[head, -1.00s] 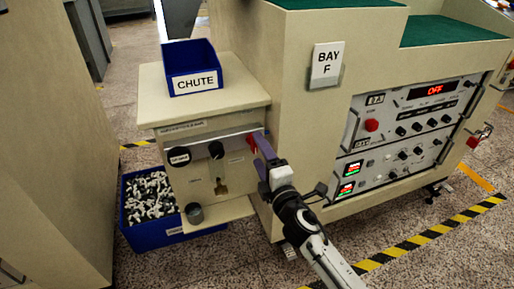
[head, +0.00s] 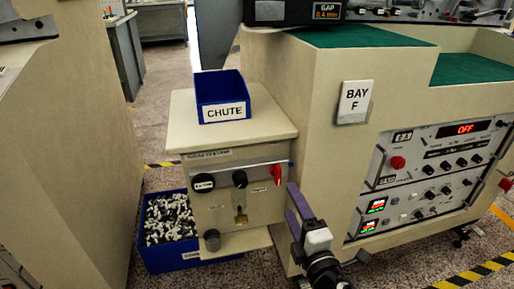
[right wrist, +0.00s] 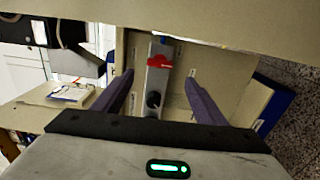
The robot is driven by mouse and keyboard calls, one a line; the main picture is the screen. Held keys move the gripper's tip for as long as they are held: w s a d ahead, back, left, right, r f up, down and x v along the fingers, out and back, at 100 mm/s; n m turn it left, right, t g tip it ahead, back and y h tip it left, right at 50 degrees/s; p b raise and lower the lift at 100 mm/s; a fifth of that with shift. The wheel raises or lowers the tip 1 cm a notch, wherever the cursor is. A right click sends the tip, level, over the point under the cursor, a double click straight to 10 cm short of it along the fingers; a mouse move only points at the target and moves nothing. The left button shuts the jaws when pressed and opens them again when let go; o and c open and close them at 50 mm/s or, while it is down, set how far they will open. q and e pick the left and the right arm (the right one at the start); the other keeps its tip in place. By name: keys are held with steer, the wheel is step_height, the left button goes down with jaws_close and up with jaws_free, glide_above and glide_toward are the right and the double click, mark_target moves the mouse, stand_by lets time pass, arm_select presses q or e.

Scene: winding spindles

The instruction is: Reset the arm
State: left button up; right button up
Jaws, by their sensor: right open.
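My right gripper (head: 297,212) is near the front right corner of the beige cabinet, with purple fingers. In the right wrist view its two fingers (right wrist: 158,90) stand wide apart with nothing between them. Beyond them is the cabinet's control strip (right wrist: 153,80), with a red knob (right wrist: 159,62) and a black knob (right wrist: 153,99). In the head view the red knob (head: 277,174) is just left of the gripper and apart from it. My left gripper is not in view.
A blue CHUTE bin (head: 222,97) stands on the cabinet top (head: 185,130). A blue crate (head: 160,258) full of small white and dark parts is on the floor. The BAY F machine (head: 320,120), with its OFF display (head: 465,129), stands close on the right. Speckled floor (head: 165,95) is free behind.

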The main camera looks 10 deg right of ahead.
steer(key=s+a+f+m+g+y, duration=0.15)
steer(key=s+f+m+g, duration=0.25)
steer(key=s+f+m, duration=0.55)
steer(key=s+a+f+m+g+y, duration=0.15)
steer(key=s+f+m+g, duration=0.4)
steer(key=s, duration=0.75)
arm_select(q)
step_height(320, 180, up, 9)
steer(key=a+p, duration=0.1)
steer(key=p, duration=1.3)
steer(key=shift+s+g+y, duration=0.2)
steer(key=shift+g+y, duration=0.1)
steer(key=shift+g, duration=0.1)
arm_select(e)
step_height(320, 180, up, 7)
steer(key=s+m+h, duration=0.1)
steer(key=s, duration=0.1)
steer(key=shift+a, duration=0.3)
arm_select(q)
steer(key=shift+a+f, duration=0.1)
arm_select(e)
steer(key=shift+s+r, duration=0.1)
